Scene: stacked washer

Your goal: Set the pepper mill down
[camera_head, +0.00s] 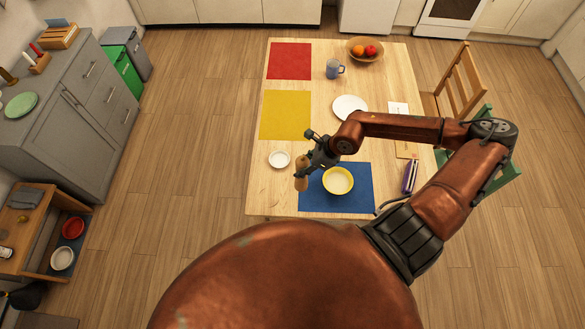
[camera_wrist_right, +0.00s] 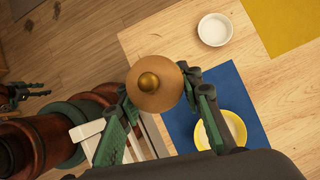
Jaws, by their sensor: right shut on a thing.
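The wooden pepper mill (camera_head: 301,173) is upright or nearly so, at the left edge of the blue mat (camera_head: 362,199) in the head view. My right gripper (camera_head: 308,163) is shut on it. In the right wrist view, the mill's round top with its brass knob (camera_wrist_right: 150,84) shows between the two fingers. The mill's foot is hidden there, and I cannot tell whether it touches the table. A dark gripper, seemingly my left one (camera_wrist_right: 20,95), shows small at the left edge of the right wrist view; its fingers are unclear.
A yellow bowl (camera_head: 338,181) stands on the blue mat right of the mill. A small white dish (camera_head: 279,159) is up-left of the mill. A purple case (camera_head: 410,177) lies right of the mat. Bare table (camera_head: 263,190) lies left of the mill, near the table's edge.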

